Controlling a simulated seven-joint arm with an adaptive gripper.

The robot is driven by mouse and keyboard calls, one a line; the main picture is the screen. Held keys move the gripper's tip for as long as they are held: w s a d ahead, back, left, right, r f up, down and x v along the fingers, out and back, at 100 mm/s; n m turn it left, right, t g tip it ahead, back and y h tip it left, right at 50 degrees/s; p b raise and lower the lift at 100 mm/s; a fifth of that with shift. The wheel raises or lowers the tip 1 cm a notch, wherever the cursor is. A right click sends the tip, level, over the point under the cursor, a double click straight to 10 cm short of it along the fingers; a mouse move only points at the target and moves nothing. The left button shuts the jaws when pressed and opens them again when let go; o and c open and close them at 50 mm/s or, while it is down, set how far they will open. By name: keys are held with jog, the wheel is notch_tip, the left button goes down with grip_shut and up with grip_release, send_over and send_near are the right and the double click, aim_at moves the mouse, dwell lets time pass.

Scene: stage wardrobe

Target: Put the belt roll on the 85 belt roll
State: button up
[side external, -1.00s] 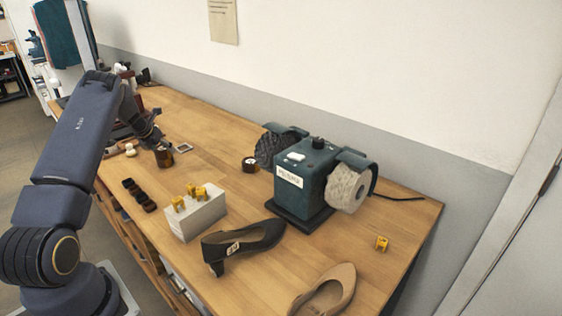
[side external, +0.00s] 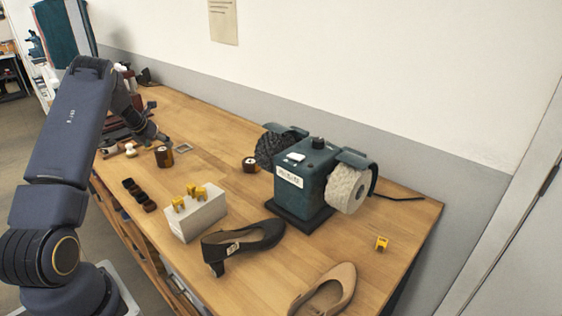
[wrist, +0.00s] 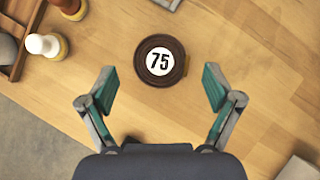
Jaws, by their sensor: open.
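A dark brown belt roll with a white label reading 75 (wrist: 160,61) lies flat in the wrist view, just beyond and between my fingertips. In the side view this roll (side external: 164,157) stands on the bench and looks taller than the other roll; I cannot tell whether it is one roll or a stack. A second dark roll with a pale label (side external: 250,165) stands left of the grinding machine; its number is too small to read. My gripper (wrist: 159,84) is open and empty, its fingers apart from the 75 roll. In the side view, my gripper (side external: 158,138) is above and behind it.
The grinder (side external: 304,180) stands at the back right. A white block with yellow pieces (side external: 196,216), a row of dark blocks (side external: 138,194), a black shoe (side external: 243,240) and a beige shoe (side external: 328,294) occupy the front. Bare wood lies between the two rolls.

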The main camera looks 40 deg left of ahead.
jog(key=v, duration=0.8)
jog(key=w+d+r+m+h, duration=0.1)
jog(key=d+r+m, duration=0.4)
jog(key=d, duration=0.4)
jog(key=w+d+r+m+t+h, duration=0.1)
jog(key=w+d+r+m, duration=0.1)
jog(key=d+r+m, duration=0.35)
jog(key=w+d+r+m+h, duration=0.1)
jog(key=d+r+m, duration=0.35)
jog(key=d, duration=0.75)
jog(key=s+d+r+m+h, duration=0.1)
jog(key=s+d+m, duration=0.2)
jog(key=d+m, duration=0.35)
jog(key=s+d+m+h, duration=0.1)
jog(key=s+d+m, duration=0.3)
jog(key=d+m, duration=0.25)
jog(key=s+d+f+m, duration=0.1)
jog(key=s+d+m, duration=0.3)
jog(key=s+m, duration=0.2)
jog(key=s+d+f+m+g+y, duration=0.1)
jog(key=s+d+m, duration=0.3)
jog(key=s+m, duration=0.2)
jog(key=shift+m, duration=1.3)
